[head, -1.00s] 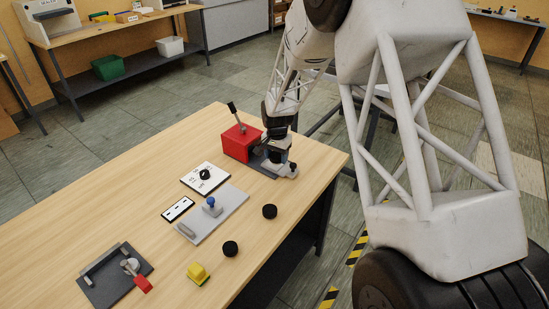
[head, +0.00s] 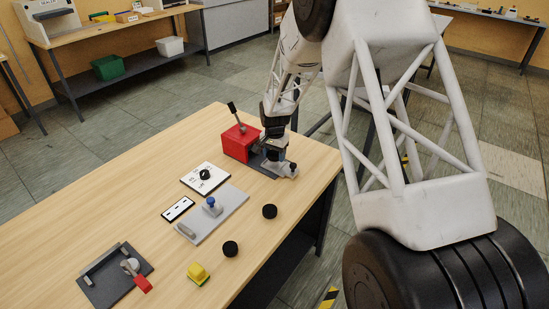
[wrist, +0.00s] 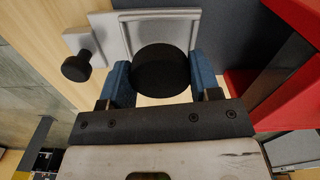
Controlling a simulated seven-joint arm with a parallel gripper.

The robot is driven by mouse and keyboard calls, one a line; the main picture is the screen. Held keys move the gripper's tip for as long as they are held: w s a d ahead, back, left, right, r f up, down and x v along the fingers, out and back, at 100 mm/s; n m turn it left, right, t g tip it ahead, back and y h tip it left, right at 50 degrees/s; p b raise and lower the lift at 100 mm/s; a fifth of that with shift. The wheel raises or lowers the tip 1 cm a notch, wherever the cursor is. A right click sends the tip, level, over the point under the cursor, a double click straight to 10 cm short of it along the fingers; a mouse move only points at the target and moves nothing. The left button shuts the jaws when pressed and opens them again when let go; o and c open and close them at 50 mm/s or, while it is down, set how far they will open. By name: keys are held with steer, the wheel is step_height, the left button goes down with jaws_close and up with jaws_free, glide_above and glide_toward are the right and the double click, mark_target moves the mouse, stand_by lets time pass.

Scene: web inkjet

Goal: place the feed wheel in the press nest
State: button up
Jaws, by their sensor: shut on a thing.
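The feed wheel, a black disc (wrist: 160,70), is clamped between the two blue fingers of my gripper (wrist: 161,84) in the wrist view. The press nest, a light grey square tray with raised walls (wrist: 122,38), lies just beyond and partly behind the wheel. I cannot tell the gap between wheel and nest. In the head view my gripper (head: 274,158) is low at the red press (head: 240,143) with its upright lever, and hides the held wheel and most of the nest.
A black knob (wrist: 77,67) sits beside the nest. Two black discs, one nearer (head: 230,249) and one farther (head: 269,211), lie on the wooden table (head: 110,205).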

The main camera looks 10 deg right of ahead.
mark_target(275, 155)
steer(key=shift+f, duration=0.8)
steer(key=shift+f, duration=0.15)
steer(key=o, duration=1.1)
step_height(275, 155, up, 12)
steer(key=shift+r, duration=0.15)
stand_by(0.4)
